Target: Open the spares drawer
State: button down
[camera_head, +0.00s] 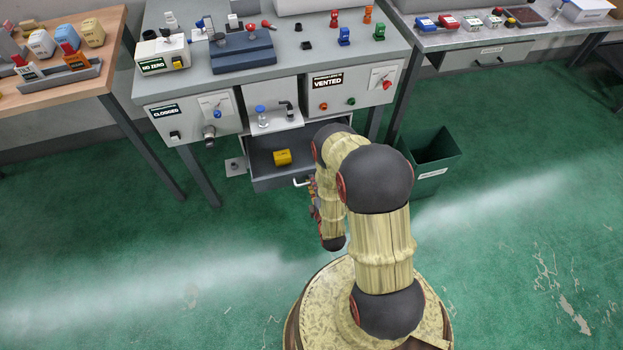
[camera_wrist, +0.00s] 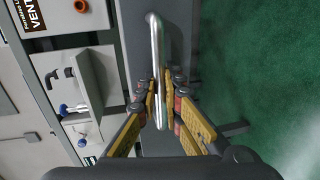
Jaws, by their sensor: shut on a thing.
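A grey drawer (camera_head: 272,184) under the middle of the bench stands pulled out, with its inside showing. A yellow block (camera_head: 282,157) lies in it. I cannot read a label on the drawer. Its bar handle (camera_head: 300,183) is partly hidden by my arm in the head view. In the wrist view the silver handle (camera_wrist: 155,35) runs between the two fingers of my gripper (camera_wrist: 160,88), which is shut on it. The dark drawer front (camera_wrist: 136,28) is just beyond the fingertips. In the head view my gripper is mostly hidden behind my arm.
The bench (camera_head: 240,83) carries fittings and a blue-grey block. Panels marked CLOGGED (camera_head: 190,118) and VENTED (camera_head: 352,92) flank the drawer. A dark green bin (camera_head: 432,160) stands close right of my arm. Green floor is clear to the left.

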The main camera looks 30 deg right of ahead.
jog(key=shift+s, duration=0.25)
jog(key=c, duration=1.9)
grip_release()
jog(key=v, duration=0.7)
jog(key=shift+s+a, duration=0.15)
jog(key=shift+s, duration=0.05)
